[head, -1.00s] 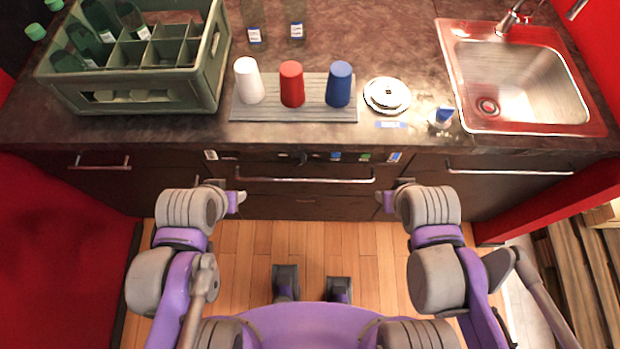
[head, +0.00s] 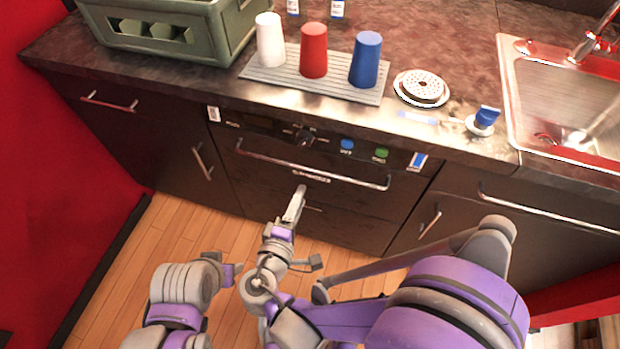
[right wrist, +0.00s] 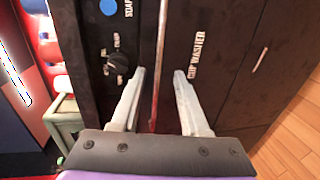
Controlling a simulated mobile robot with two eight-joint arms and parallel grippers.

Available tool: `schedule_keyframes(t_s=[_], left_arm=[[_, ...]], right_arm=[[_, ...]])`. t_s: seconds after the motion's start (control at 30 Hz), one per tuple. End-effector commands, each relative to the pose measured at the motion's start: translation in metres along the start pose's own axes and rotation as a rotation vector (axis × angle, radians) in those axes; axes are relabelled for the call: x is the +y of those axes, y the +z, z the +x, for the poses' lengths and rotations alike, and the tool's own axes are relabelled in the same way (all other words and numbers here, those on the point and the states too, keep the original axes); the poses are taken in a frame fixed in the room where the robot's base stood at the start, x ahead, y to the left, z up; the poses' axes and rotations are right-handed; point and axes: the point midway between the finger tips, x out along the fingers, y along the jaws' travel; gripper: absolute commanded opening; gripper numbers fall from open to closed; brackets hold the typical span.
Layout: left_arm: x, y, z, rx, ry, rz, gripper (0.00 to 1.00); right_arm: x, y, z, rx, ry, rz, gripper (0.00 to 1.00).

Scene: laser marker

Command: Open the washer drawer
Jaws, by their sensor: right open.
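The dark cup washer drawer (head: 345,187) is in the counter front, closed, with a long metal bar handle (head: 345,177) across it. The handle also shows in the right wrist view (right wrist: 161,50), and the front there reads "CUP WASHER". My right gripper (head: 299,190) is just below the handle in the head view. In the right wrist view its two fingers (right wrist: 159,78) are spread, and the bar runs lengthwise through the gap. I cannot tell whether the tips reach past the bar. My left gripper (head: 232,273) is low at the left, away from the drawer; its jaws are unclear.
A control panel with a knob (head: 304,138) and coloured buttons sits above the handle. On the counter are a green crate (head: 185,35), white, red and blue cups on a tray (head: 262,72), and a sink (head: 560,110). Wood floor (head: 130,260) is clear at left.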

Motion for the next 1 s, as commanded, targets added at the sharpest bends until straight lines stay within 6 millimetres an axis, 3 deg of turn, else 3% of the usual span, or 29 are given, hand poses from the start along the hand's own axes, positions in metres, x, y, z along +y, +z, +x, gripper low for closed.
schedule_keyframes(t_s=[0.53,0.7,1.0], left_arm=[[0.000,0.004,0.012,-0.004,0.000,0.000,0.50],[0.000,0.004,0.014,-0.005,0.000,0.000,0.50],[0.000,0.004,0.014,-0.005,0.000,0.000,0.50]], right_arm=[[0.001,0.002,0.090,-0.004,0.000,0.000,0.45],[0.001,0.001,0.103,-0.002,0.000,0.000,0.45],[0.002,0.001,0.105,-0.001,0.000,0.000,0.45]])
